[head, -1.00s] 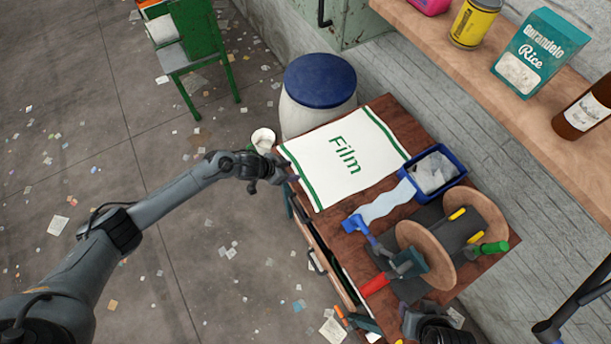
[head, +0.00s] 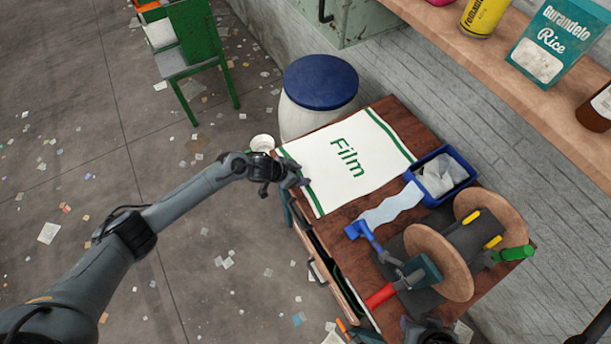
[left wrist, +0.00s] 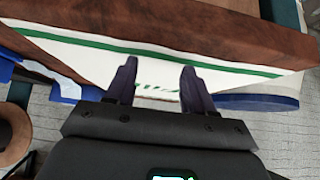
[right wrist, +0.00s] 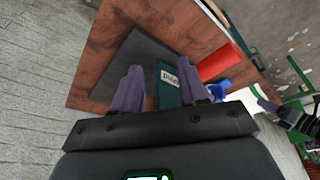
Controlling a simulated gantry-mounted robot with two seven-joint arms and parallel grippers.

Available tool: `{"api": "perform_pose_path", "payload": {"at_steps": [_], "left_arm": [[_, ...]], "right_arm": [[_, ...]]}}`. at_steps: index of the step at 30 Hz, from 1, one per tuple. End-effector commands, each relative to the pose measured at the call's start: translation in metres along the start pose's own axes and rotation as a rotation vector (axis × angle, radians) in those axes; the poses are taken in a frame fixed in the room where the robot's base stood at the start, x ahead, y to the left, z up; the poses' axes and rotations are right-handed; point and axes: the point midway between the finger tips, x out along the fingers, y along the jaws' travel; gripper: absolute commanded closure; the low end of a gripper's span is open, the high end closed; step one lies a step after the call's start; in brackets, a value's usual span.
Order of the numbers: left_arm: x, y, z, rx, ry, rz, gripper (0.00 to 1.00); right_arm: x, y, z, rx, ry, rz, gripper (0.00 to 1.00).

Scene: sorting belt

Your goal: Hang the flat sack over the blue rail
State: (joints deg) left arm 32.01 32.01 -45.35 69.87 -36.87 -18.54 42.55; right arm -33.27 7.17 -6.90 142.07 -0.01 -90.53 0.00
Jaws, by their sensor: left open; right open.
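The flat sack (head: 350,165), white with green bands and the word "Film", lies flat on the brown table top. My left gripper (head: 299,178) is open at the sack's left edge. In the left wrist view, the sack's edge band (left wrist: 150,52) runs just beyond my open left fingers (left wrist: 158,68); I cannot tell whether they touch it. My right gripper (head: 425,328) is partly cut off at the bottom of the head view. In the right wrist view, my right fingers (right wrist: 161,68) are open. I see no blue rail in these frames.
A blue bin (head: 450,188) stands right of the sack. A film dispenser with brown discs (head: 438,262) and a red handle (head: 381,296) occupies the table's near end. A white drum with a blue lid (head: 320,82) stands behind. A shelf (head: 500,62) with goods is at upper right.

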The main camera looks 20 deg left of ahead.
Motion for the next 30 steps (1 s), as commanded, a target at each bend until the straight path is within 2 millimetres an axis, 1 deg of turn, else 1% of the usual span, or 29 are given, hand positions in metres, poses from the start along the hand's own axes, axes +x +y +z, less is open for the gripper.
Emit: {"api": "perform_pose_path", "payload": {"at_steps": [10, 30], "left_arm": [[0.0029, -0.0001, 0.0003, 0.0, 0.0, 0.0, 0.48], [0.0027, 0.0003, 0.0021, 0.0, -0.004, 0.0, 0.99]], "right_arm": [[0.002, 0.0002, 0.0004, -0.001, 0.001, 0.001, 0.57], [0.0012, -0.0019, -0.0006, 0.009, 0.003, -0.006, 0.57]]}}
